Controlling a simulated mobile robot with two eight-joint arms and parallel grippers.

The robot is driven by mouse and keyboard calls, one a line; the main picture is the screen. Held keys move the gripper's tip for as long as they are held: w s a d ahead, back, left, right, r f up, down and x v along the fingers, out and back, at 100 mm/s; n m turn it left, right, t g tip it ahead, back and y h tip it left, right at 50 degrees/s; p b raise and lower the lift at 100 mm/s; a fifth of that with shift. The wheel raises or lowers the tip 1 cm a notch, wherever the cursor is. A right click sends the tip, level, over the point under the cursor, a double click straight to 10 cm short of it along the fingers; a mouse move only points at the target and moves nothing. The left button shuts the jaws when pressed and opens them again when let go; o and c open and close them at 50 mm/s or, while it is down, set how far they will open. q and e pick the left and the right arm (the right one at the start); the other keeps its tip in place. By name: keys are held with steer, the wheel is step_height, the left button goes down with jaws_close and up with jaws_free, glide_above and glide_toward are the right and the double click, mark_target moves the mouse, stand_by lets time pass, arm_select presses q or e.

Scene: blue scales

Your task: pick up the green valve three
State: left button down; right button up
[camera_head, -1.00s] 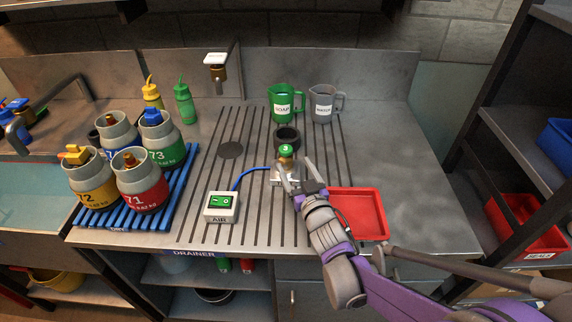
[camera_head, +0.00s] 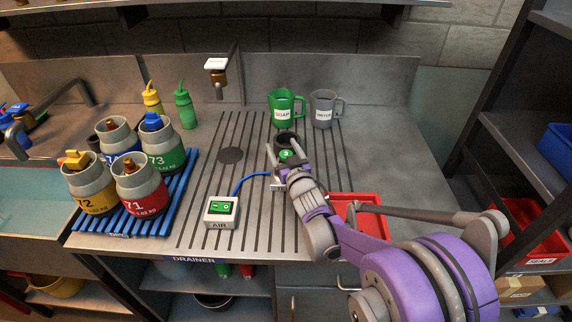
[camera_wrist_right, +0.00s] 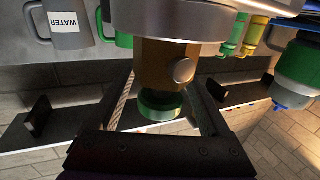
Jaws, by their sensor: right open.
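The green valve three (camera_head: 286,155) has a green cap marked 3 and stands on a small white base at the end of a blue hose. In the right wrist view its brass body and green cap (camera_wrist_right: 160,105) show between my fingers, with a round knob on the body. My right gripper (camera_head: 286,150) is open, with one finger on each side of the valve. I cannot tell whether either finger touches it. The gripper hides much of the valve's lower part and base in the head view. My left gripper is not in view.
A black round cup (camera_head: 287,138) stands just behind the valve, with a green soap jug (camera_head: 285,108) and grey water jug (camera_head: 323,108) beyond. The AIR box (camera_head: 221,211) is front left. A red tray (camera_head: 370,218) lies right, partly under my arm. Canisters stand on a blue rack (camera_head: 130,222).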

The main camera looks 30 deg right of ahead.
jaws_close()
stand_by(0.3)
